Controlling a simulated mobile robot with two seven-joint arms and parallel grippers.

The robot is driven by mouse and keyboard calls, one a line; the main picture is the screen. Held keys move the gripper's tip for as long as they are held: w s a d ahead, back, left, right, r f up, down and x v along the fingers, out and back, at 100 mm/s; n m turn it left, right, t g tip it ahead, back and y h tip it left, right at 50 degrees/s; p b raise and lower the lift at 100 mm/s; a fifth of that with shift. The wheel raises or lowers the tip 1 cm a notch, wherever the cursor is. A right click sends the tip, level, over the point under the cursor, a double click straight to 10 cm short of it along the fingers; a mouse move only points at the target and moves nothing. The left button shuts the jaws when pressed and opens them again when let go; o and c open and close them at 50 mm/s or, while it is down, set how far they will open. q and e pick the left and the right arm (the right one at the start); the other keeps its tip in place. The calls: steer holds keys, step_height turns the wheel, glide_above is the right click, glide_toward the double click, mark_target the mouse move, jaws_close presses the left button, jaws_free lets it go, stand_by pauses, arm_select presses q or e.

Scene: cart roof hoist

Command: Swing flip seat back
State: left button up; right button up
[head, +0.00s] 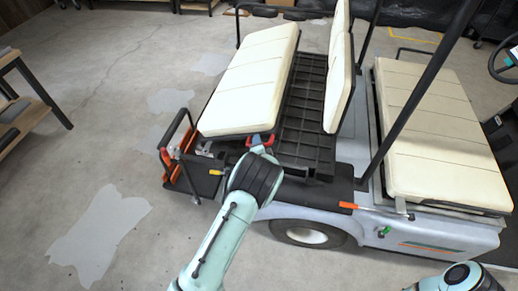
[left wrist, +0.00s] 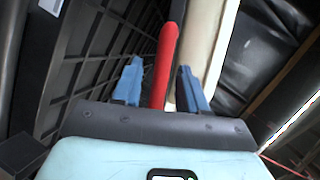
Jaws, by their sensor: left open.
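The flip seat (head: 248,82) is a cream cushion at the rear of the cart, lying beside a black slatted deck (head: 303,105). A red handle (left wrist: 166,50) shows in the left wrist view and stands between the two blue fingers of my left gripper (left wrist: 158,82). The fingers are open, with a gap visible on each side of the handle. In the head view my left gripper (head: 262,141) is at the near end of the flip seat, partly hidden by my wrist. My right gripper is not in view.
The cream backrest (head: 340,75) stands upright behind the deck. The front seat (head: 435,130) and black roof posts (head: 430,85) are to the right. An orange and black rear frame (head: 176,150) is left of my gripper. A workbench (head: 30,90) stands far left; floor between is clear.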

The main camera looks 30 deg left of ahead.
arm_select(q)
steer(key=b+v, duration=0.1)
steer(key=v, duration=1.2)
steer(key=shift+s, duration=0.2)
steer(key=s+d+f+n+g+h, duration=0.1)
steer(key=s+f+n+g+h, duration=0.15)
steer(key=s+f, duration=0.6)
steer(key=s+f+n+g+h, duration=0.2)
steer(key=s+f+g, duration=0.25)
steer(key=f, duration=0.65)
steer(key=s+d+f+n+g+h, duration=0.3)
steer(key=s+d+f+n, duration=0.1)
steer(key=s, duration=0.6)
steer(key=shift+s+d+f, duration=0.15)
steer(key=shift+s+f, duration=0.05)
steer(key=shift+f, duration=0.65)
steer(key=s+d+n+g+h, duration=0.1)
steer(key=s+d, duration=0.1)
steer(key=s, duration=0.1)
steer(key=s+d+n+g+h, duration=0.1)
steer(key=s+d, duration=0.1)
steer(key=s+d+n+g+h, duration=0.1)
steer(key=s+d+n, duration=0.1)
steer(key=s, duration=0.1)
steer(key=shift+s+f+h, duration=0.2)
steer(key=shift+s+h, duration=0.05)
steer(key=shift+s, duration=0.05)
steer(key=shift+c, duration=0.2)
